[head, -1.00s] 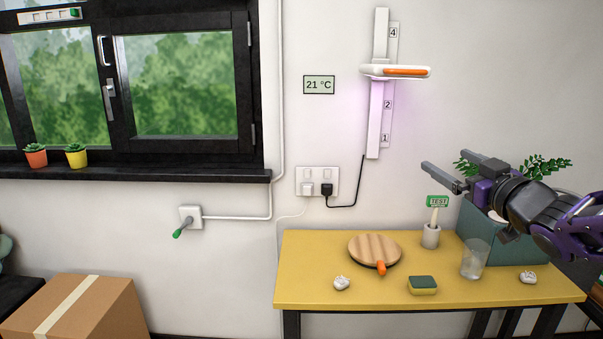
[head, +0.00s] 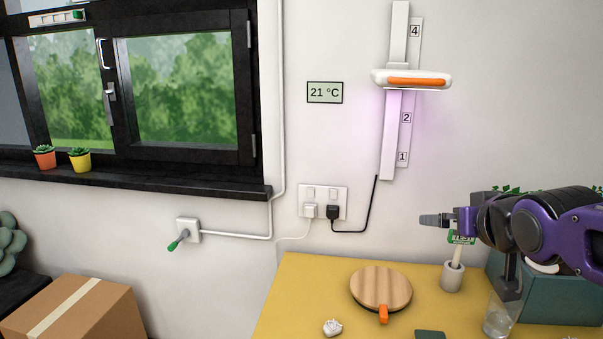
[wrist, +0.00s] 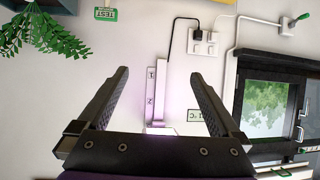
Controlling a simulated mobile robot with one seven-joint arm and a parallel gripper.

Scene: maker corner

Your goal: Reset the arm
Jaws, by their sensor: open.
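My gripper (head: 437,220) is at the right of the head view, above the yellow table, pointing left. In the wrist view my gripper (wrist: 160,95) has its two fingers wide apart with nothing between them. The wall behind shows through the gap, with the lower end of the white numbered rail (wrist: 161,85). My arm covers part of the teal box (head: 555,285) and of the green TEST tag (head: 461,238) in the head view.
The yellow table (head: 290,290) holds a round wooden board (head: 381,287), a crumpled paper ball (head: 332,327), a cup (head: 452,276) and a clear glass (head: 500,318). The rail carries an orange-fronted lamp (head: 412,80). A cardboard box (head: 75,310) stands at lower left.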

